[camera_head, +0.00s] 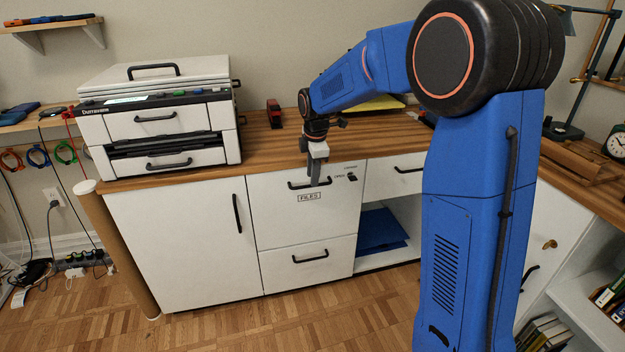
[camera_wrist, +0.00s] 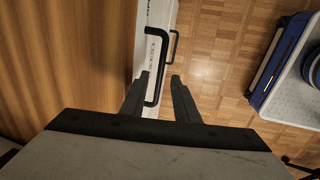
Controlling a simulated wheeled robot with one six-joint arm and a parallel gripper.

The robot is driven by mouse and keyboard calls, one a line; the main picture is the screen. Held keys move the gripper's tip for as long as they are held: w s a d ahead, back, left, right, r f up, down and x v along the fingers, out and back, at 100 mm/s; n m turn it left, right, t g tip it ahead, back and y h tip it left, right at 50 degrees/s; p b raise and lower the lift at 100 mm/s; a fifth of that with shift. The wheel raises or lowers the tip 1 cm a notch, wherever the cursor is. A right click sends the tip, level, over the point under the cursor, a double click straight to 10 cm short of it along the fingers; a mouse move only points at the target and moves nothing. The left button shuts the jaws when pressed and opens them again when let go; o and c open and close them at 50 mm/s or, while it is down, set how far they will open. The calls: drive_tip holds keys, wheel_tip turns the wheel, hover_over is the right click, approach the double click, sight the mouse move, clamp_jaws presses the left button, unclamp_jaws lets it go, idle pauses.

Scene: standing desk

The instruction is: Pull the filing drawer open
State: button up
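The filing drawer (camera_head: 290,225) is a white front labelled FILES, flush with the cabinet under the wooden desktop. Its black bar handle (camera_head: 296,187) runs sideways near the top edge. In the wrist view the handle (camera_wrist: 164,50) runs lengthwise, beside the desktop edge. My gripper (camera_head: 316,183) points down in front of the handle's right part and hides some of it. In the wrist view my gripper (camera_wrist: 160,75) is open, with one finger on each side of the handle bar in the picture. I cannot tell whether either finger touches it.
A small black latch (camera_head: 352,177) with an OPEN label sits right of the handle. A lower drawer (camera_head: 308,270) and a cabinet door (camera_head: 180,240) are shut. A printer (camera_head: 160,115) stands on the desktop's left. The floor (camera_head: 300,320) in front is clear.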

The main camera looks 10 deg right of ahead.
drive_tip(key=shift+w+f, duration=0.25)
drive_tip(key=shift+f, duration=0.95)
drive_tip(key=shift+c, duration=0.3)
clamp_jaws()
